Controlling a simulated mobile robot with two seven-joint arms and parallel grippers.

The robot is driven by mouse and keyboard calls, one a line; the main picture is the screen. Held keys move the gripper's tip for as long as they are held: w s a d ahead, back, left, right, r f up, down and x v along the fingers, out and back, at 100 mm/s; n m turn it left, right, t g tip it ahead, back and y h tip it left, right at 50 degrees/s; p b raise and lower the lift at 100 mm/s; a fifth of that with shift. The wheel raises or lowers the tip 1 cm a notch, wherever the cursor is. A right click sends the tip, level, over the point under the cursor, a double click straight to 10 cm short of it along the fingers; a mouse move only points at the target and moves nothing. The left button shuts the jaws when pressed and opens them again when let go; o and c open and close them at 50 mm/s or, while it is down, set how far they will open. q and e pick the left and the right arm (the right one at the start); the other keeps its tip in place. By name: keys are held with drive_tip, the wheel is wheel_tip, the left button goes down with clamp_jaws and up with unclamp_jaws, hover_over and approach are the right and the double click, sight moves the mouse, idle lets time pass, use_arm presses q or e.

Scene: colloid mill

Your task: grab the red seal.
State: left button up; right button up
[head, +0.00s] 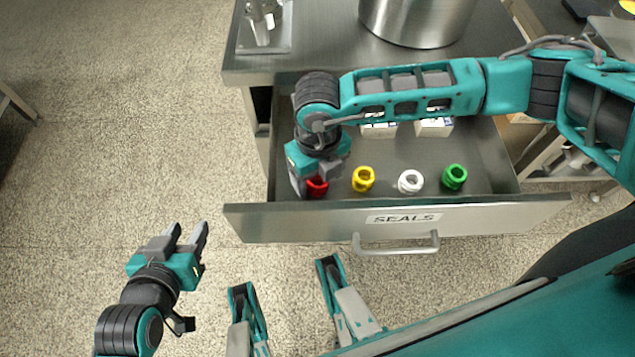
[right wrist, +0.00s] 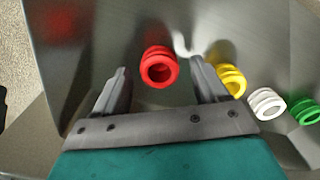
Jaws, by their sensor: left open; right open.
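The red seal (head: 317,187) lies at the left end of the open drawer in the head view, partly hidden by my right gripper. In the right wrist view the red seal (right wrist: 159,68) is a ribbed ring just beyond and between the fingertips. My right gripper (head: 312,184) reaches down into the drawer at the red seal. In the right wrist view the right gripper (right wrist: 160,78) is open, with a finger on either side and gaps to the seal. My left gripper (head: 192,232) is open and empty over the floor, left of the drawer front.
The drawer (head: 520,207), labelled SEALS, also holds a yellow seal (head: 363,179), a white seal (head: 410,182) and a green seal (head: 455,177) to the right. White boxes (head: 434,127) sit behind them. A steel pot (head: 415,20) stands on the counter above.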

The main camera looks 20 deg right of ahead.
drive_tip(key=c, duration=1.1)
drive_tip(key=shift+c, duration=0.2)
